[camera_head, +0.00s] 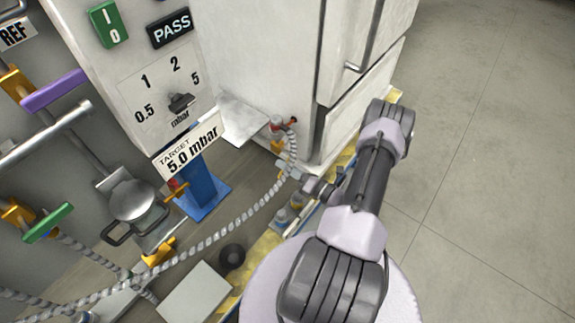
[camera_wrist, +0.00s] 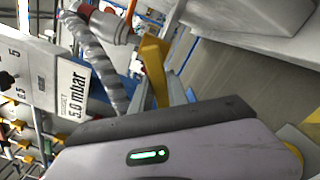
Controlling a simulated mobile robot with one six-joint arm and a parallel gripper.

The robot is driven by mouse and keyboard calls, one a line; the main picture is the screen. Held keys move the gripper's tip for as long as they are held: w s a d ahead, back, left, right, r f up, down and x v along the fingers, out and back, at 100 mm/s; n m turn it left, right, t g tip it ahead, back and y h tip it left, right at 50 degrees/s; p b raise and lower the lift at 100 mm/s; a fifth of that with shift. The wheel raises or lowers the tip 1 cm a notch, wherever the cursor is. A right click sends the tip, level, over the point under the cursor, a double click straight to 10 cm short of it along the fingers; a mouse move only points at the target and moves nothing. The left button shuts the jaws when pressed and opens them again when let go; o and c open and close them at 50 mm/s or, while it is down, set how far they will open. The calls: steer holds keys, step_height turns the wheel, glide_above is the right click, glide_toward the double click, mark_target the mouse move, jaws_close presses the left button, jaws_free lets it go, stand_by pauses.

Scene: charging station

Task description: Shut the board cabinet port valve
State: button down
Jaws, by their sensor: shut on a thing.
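The port valve (camera_head: 277,128) sits low on the side of the white cabinet in the head view, a small metal fitting with red parts and a grey braided hose beside it. Its yellow lever (camera_wrist: 153,62) shows in the wrist view, running down from the metal fitting (camera_wrist: 108,27) towards my jaws. My gripper (camera_head: 288,170) is at the lever, close to the hose, and is shut on it. A finger (camera_wrist: 176,88) stands right beside the lever in the wrist view. The lever's lower end and the exact contact are hidden behind my gripper's body.
The braided hose (camera_head: 232,227) runs from the valve area down to the left. A test panel with a "TARGET 5.0 mbar" label (camera_head: 190,148) stands left of the cabinet. A blue post (camera_head: 203,190) stands below it. The floor (camera_head: 480,130) on the right is clear.

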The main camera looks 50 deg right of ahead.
steer(key=m, duration=0.1)
steer(key=r+m, duration=0.1)
steer(key=m, duration=0.1)
steer(key=shift+a+r, duration=0.1)
steer(key=shift+a, duration=0.3)
steer(key=shift+a+r+m+p, duration=0.1)
steer(key=shift+r+m+p, duration=0.2)
steer(key=shift+m, duration=0.7)
steer(key=shift+r+m+p, duration=0.2)
steer(key=shift+r+m, duration=0.1)
steer(key=shift+m, duration=0.7)
steer(key=c, duration=1.3)
jaws_free()
steer(key=shift+r, duration=0.1)
steer(key=s+p, duration=0.1)
steer(key=s, duration=0.4)
steer(key=s+d+p, duration=0.1)
steer(key=s, duration=0.5)
steer(key=s+p, duration=0.1)
steer(key=s, duration=0.5)
steer(key=shift+s+d, duration=0.25)
steer(key=shift+d, duration=0.05)
